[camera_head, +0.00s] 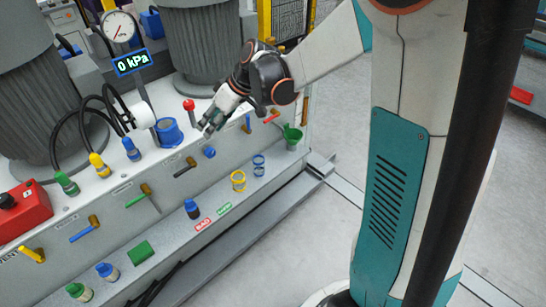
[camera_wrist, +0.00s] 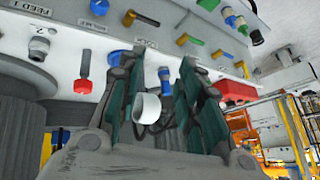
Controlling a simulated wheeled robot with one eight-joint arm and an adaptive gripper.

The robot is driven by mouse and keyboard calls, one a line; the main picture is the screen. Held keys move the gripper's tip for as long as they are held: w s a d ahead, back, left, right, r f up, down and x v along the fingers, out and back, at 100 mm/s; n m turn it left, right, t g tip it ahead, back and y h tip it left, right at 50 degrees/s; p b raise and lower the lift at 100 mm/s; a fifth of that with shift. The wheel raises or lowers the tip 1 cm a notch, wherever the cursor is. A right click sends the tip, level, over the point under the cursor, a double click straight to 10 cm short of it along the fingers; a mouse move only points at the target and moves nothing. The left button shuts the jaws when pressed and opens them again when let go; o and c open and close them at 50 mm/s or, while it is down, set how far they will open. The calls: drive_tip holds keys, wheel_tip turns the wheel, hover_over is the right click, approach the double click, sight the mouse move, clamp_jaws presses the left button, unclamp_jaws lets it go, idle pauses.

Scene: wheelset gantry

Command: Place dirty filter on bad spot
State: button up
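The bad spot has a red label reading BAD (camera_head: 203,224) on the front ledge of the machine. A small dark-topped blue cylinder (camera_head: 192,208) stands just beside this label, at its upper left. It may be the dirty filter, but I cannot tell its condition. A green label (camera_head: 224,209) lies to the right of the red one. My gripper (camera_head: 212,125) is above the upper deck near the red-knobbed lever, well away from the labels. In the wrist view, the fingers of my gripper (camera_wrist: 160,95) are apart, with nothing visibly held; a white cylinder (camera_wrist: 148,108) shows between them, seemingly in the background.
A display (camera_head: 132,62) reads 0 kPa. The red-knobbed lever (camera_head: 188,105), a blue ring-shaped part (camera_head: 168,132) and the red box (camera_head: 22,212) stand on the deck. Floor in front is open.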

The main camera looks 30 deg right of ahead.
drive_tip(key=s+d+r+m+t+h, duration=0.1)
drive_tip(key=s+d+r+m+h, duration=0.1)
drive_tip(key=s, duration=0.6)
drive_tip(key=s+d+r+m+t+h, duration=0.1)
drive_tip(key=s+d+r+m+h, duration=0.1)
drive_tip(key=s, duration=0.7)
drive_tip(key=s+d+r+m+t+h, duration=0.1)
drive_tip(key=s+d+r+m, duration=0.1)
drive_tip(key=s, duration=0.6)
drive_tip(key=shift+s+r+m+h, duration=0.2)
drive_tip(key=shift+r+m+h, duration=0.2)
drive_tip(key=shift+r, duration=0.15)
drive_tip(key=shift+a, duration=0.1)
